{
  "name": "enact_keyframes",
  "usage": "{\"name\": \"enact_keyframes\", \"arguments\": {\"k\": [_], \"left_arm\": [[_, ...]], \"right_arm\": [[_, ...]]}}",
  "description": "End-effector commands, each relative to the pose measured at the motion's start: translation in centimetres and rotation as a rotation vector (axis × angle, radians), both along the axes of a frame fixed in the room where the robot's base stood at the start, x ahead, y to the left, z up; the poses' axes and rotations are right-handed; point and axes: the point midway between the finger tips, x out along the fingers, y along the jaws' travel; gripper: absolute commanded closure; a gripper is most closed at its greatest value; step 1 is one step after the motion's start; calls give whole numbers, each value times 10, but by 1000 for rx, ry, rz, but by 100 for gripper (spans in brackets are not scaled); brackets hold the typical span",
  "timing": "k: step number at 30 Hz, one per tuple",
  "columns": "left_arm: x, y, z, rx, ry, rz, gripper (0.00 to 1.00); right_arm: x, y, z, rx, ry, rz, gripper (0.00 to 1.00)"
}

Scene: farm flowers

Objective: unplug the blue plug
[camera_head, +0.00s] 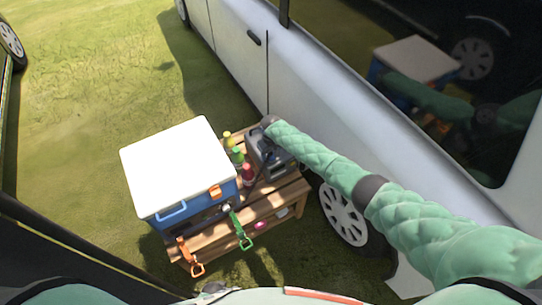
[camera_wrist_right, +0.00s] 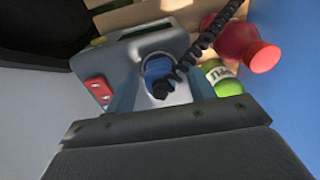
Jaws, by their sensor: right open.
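The blue plug (camera_wrist_right: 157,68) sits in a grey power unit (camera_wrist_right: 118,58), with a black coiled cord (camera_wrist_right: 187,56) running from it up to the right. In the head view the power unit (camera_head: 262,150) stands at the right end of a wooden bench; the plug cannot be made out there. My right gripper (camera_wrist_right: 160,88) is open, with one finger on each side of the plug in the wrist view. I cannot tell whether the fingers touch it. In the head view my right gripper (camera_head: 270,128) is over the unit, its fingers mostly hidden. My left gripper is not in view.
A blue cooler with a white lid (camera_head: 178,165) stands left on the wooden bench (camera_head: 262,208). Several bottles, including a red one (camera_head: 248,174), stand between cooler and unit. Hand tools with green (camera_head: 240,230) and orange handles hang in front. A white vehicle (camera_head: 325,85) is close behind.

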Motion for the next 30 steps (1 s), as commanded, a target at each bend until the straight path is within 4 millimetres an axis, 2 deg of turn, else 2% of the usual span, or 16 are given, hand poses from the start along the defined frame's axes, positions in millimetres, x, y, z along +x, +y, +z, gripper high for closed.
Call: {"name": "enact_keyframes", "arguments": {"k": [16,17,25,30], "left_arm": [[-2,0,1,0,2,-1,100],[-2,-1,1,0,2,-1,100],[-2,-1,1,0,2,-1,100],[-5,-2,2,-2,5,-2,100]], "right_arm": [[0,0,0,-1,0,1,46],[0,0,0,-1,0,1,48],[0,0,0,-1,0,0,100],[0,0,1,0,-1,0,100]]}}
